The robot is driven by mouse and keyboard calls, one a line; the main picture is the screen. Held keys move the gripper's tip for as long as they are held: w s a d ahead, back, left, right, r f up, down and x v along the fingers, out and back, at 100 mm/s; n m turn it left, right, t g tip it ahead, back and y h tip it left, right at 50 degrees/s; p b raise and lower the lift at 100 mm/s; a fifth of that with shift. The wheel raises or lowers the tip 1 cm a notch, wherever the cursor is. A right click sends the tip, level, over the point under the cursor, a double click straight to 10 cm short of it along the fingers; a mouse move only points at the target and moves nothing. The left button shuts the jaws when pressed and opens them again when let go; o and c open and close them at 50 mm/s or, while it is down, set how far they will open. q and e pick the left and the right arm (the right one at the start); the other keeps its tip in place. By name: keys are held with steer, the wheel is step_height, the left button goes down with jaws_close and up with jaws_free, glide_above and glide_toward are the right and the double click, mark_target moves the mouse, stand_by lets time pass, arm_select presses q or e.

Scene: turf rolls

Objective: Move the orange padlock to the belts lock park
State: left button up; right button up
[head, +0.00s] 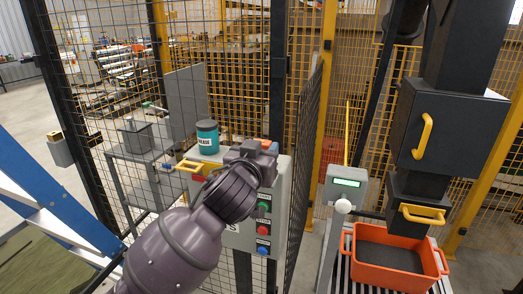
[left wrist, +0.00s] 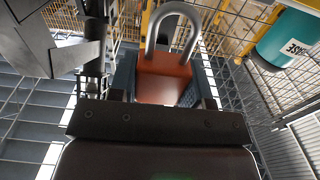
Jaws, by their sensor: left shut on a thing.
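The orange padlock (left wrist: 163,82) is between the fingers of my left gripper (left wrist: 162,88) in the left wrist view, its grey shackle pointing away from the palm. In the head view my left gripper (head: 262,150) is above the top of a grey control box (head: 273,215), and a little orange of the padlock shows at its tip. I cannot tell whether the padlock touches anything besides the fingers. No label in these frames clearly reads as the belts lock park; lettering on the box front is mostly hidden by my arm. My right gripper is not in view.
A teal grease tub (head: 207,138) stands left of my gripper, near a yellow handle-like piece (head: 190,166). Mesh fence panels (head: 306,150) rise close by. An orange crate (head: 355,270) sits on rollers at right. A blue stepladder (head: 45,190) is at left.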

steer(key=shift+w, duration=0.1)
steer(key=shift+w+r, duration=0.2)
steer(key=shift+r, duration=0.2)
arm_select(q)
steer(key=shift+p, duration=0.4)
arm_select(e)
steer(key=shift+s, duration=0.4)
arm_select(q)
steer(key=shift+f+b, duration=0.3)
steer(key=shift+f, duration=0.1)
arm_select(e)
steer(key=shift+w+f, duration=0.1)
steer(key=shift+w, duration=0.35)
arm_select(q)
steer(key=shift+f, duration=0.35)
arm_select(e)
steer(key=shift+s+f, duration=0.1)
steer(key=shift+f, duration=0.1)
arm_select(q)
steer(key=shift+f+b, duration=0.35)
steer(key=shift+b, duration=0.05)
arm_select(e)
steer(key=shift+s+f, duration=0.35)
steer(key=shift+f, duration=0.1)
arm_select(q)
steer(key=shift+f+b, duration=0.35)
steer(key=shift+f, duration=0.3)
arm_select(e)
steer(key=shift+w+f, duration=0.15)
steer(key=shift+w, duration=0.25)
